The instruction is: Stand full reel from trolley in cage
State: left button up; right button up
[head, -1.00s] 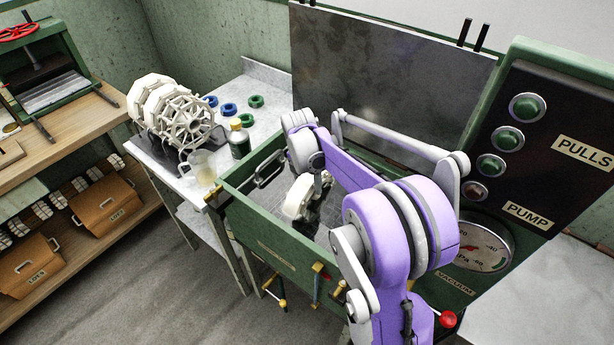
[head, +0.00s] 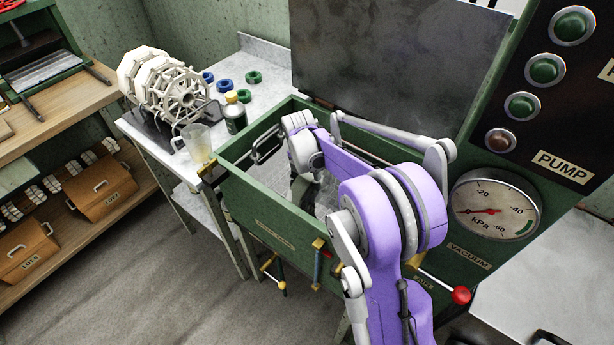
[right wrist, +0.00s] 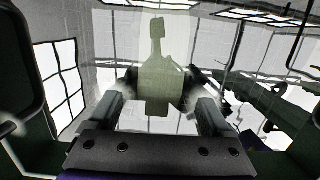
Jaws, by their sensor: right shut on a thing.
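My right arm reaches over the front wall of the green tank (head: 262,222), and its hand is down inside, mostly hidden by the arm and wall. In the right wrist view my right gripper (right wrist: 160,100) is shut on a pale, translucent greenish piece (right wrist: 155,85) with a narrow stem pointing up. I cannot tell whether this piece is part of a reel. Several cream spoked reels (head: 182,96) sit side by side in a dark rack on the metal-topped table at left. I cannot make out a cage in the tank. My left gripper is not in view.
The tank's lid (head: 385,60) stands open behind it. A beaker (head: 198,143), a dark bottle (head: 235,113) and blue and green rings (head: 225,85) stand on the table (head: 262,52). A gauge panel (head: 494,208) is at right, and a red-knobbed lever (head: 460,295) projects in front.

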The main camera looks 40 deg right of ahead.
jog(key=o, duration=1.3)
jog(key=shift+o, duration=0.2)
jog(key=shift+r, duration=0.1)
jog(key=r, duration=0.3)
jog(key=a+r, duration=0.1)
jog(key=r, duration=0.3)
jog(key=r+p, duration=0.1)
jog(key=r, duration=0.2)
jog(key=shift+s+a+r, duration=0.2)
jog(key=shift+a+r, duration=0.05)
